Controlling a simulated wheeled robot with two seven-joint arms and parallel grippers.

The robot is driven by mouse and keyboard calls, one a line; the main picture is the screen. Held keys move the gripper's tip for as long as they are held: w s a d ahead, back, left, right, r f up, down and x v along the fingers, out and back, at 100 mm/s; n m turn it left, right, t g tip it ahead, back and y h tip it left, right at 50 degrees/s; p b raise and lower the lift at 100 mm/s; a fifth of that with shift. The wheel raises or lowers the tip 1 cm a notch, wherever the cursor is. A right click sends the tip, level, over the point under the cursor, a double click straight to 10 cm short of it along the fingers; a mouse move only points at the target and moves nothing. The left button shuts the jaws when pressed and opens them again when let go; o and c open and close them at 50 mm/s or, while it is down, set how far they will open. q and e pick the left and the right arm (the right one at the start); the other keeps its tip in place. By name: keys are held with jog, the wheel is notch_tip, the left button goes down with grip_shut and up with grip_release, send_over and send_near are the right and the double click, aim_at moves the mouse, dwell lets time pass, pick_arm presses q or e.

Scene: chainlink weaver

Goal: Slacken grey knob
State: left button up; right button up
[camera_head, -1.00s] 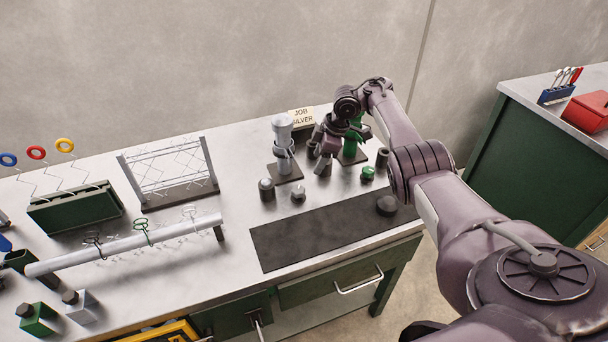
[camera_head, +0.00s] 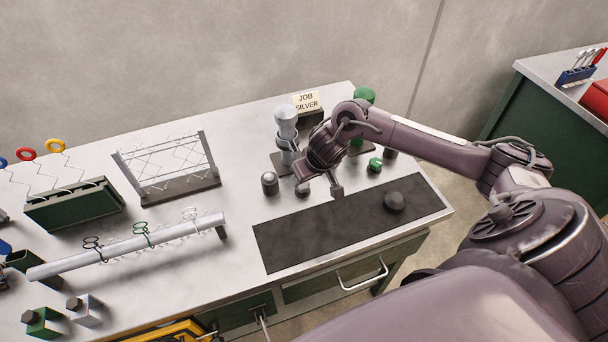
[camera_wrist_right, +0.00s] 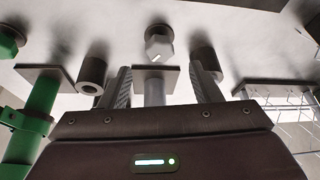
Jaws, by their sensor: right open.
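The grey knob (camera_head: 302,190) sits on the bench top in front of the silver post, partly covered by my right gripper in the head view. In the right wrist view the grey knob (camera_wrist_right: 158,43) shows a faceted side and a small white mark. My right gripper (camera_head: 320,186) is open and empty, over the bench close beside the knob. In the wrist view its two fingers (camera_wrist_right: 164,88) stand either side of the silver post's shaft, and the knob lies beyond the tips, untouched as far as I can see. My left gripper is not in view.
The silver post (camera_head: 286,125) and green post (camera_head: 364,96) stand behind the gripper. A green knob (camera_head: 375,165) and a dark cylinder (camera_head: 269,183) flank the area. A dark mat (camera_head: 290,240) with a black knob (camera_head: 394,201) lies in front. The wire rack (camera_head: 180,188) is left.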

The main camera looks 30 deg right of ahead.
aim_at(304, 185)
jog(key=x, duration=0.6)
jog(key=shift+w+f, duration=0.2)
jog(key=c, duration=1)
